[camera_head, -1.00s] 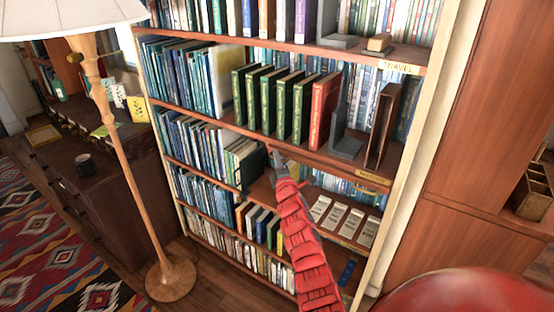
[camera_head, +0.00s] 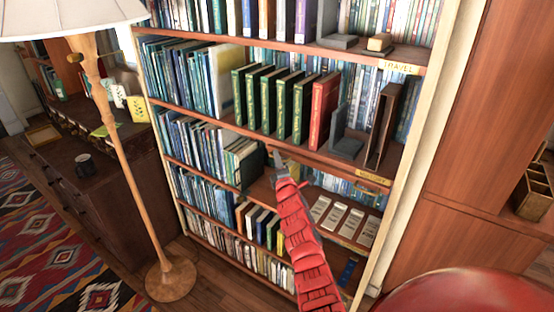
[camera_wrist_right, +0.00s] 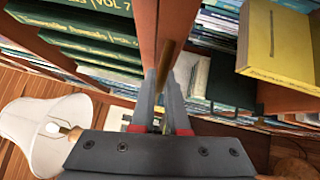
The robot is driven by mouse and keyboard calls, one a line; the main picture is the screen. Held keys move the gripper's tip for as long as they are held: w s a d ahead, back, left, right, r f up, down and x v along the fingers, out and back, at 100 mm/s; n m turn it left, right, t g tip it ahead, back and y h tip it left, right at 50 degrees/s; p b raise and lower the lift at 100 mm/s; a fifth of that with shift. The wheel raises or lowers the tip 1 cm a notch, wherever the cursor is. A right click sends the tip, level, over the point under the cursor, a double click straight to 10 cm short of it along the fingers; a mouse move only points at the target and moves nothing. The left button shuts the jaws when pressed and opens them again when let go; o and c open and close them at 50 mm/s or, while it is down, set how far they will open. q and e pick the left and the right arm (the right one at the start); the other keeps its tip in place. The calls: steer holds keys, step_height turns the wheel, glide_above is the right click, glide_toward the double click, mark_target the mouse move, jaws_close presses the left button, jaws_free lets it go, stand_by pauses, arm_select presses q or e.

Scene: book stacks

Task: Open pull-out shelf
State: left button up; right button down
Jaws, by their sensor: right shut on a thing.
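The pull-out shelf (camera_head: 335,171) is a thin wooden board under the shelf with the green books, in the head view. My right gripper (camera_head: 279,163) is at the left part of the board's front edge. In the right wrist view its two fingers (camera_wrist_right: 163,100) are shut on a brass bar-like handle (camera_wrist_right: 166,58) beside the wooden edge. The fingers hide part of this handle. My left gripper is not in view.
Green books and a red book (camera_head: 323,110) stand above the board. Pale cards (camera_head: 338,217) lie on the shelf below. A floor lamp (camera_head: 124,165) stands at the left. A wooden cabinet (camera_head: 490,120) stands at the right.

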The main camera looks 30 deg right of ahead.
steer(key=shift+f, duration=0.1)
stand_by(0.5)
steer(key=s+a+b, duration=0.4)
steer(key=a+b, duration=0.1)
steer(key=a, duration=0.6)
steer(key=s+a+b, duration=0.4)
steer(key=s+a, duration=0.1)
steer(key=a, duration=0.6)
steer(key=shift+b, duration=0.35)
steer(key=shift+s, duration=0.1)
steer(key=c, duration=1.2)
jaws_free()
